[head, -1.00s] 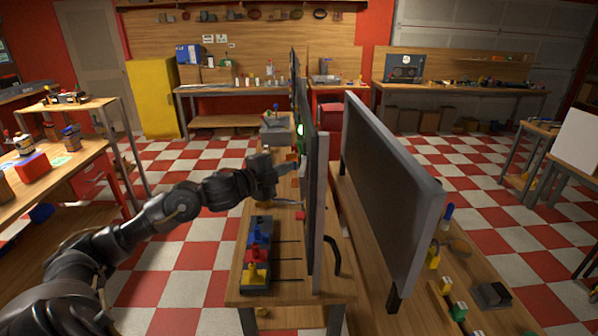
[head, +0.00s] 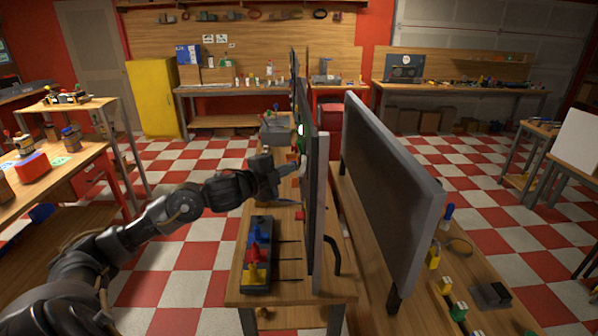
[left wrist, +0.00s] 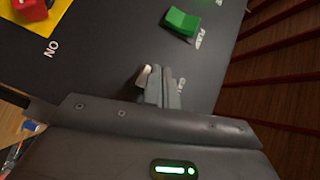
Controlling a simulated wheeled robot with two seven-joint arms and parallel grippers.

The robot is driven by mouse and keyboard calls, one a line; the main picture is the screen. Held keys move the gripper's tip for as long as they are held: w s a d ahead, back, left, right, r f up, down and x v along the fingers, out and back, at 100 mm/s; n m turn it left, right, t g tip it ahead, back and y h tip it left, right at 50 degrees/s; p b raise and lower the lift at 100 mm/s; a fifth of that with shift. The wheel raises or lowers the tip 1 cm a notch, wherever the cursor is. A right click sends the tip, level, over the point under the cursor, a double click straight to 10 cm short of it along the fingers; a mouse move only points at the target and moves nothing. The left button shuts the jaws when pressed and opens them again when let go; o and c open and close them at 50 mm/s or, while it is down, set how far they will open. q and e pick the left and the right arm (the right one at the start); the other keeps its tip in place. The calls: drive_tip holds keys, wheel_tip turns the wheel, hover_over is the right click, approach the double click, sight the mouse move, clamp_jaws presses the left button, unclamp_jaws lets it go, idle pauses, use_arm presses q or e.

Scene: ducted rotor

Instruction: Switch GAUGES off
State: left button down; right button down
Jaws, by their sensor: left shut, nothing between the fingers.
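The dark switch panel (head: 315,215) stands upright on the middle bench, seen nearly edge-on in the head view. My left gripper (head: 299,168) is at the panel's left face with its fingers shut and empty. In the left wrist view, the shut fingertips (left wrist: 160,84) are right beside a small pale toggle (left wrist: 144,76) on the panel face (left wrist: 110,55). I cannot tell whether they touch it. A label by the fingers is partly hidden, and I cannot read GAUGES on it. My right gripper is not in view.
A green rocker switch (left wrist: 181,22) and a red switch (left wrist: 30,9) on a yellow plate share the panel. A green light (head: 300,129) glows on it. A box with blue, red and yellow levers (head: 257,260) sits in front on the bench. A second panel (head: 390,190) stands right.

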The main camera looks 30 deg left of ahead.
use_arm(q)
drive_tip(key=shift+w+d+f, duration=0.25)
drive_tip(key=shift+w+d, duration=0.15)
drive_tip(key=shift+d, duration=0.05)
idle(0.9)
drive_tip(key=shift+s+a, duration=0.1)
drive_tip(key=shift+a, duration=0.05)
drive_tip(key=shift+s+a+r, duration=0.4)
drive_tip(key=shift+s+a, duration=0.05)
drive_tip(key=shift+a, duration=0.1)
drive_tip(key=shift+s+a+r, duration=0.55)
drive_tip(key=shift+s+a, duration=0.15)
drive_tip(key=shift+a, duration=0.2)
drive_tip(key=shift+s+a+r, duration=0.5)
drive_tip(key=shift+s+a, duration=0.15)
drive_tip(key=shift+a, duration=0.25)
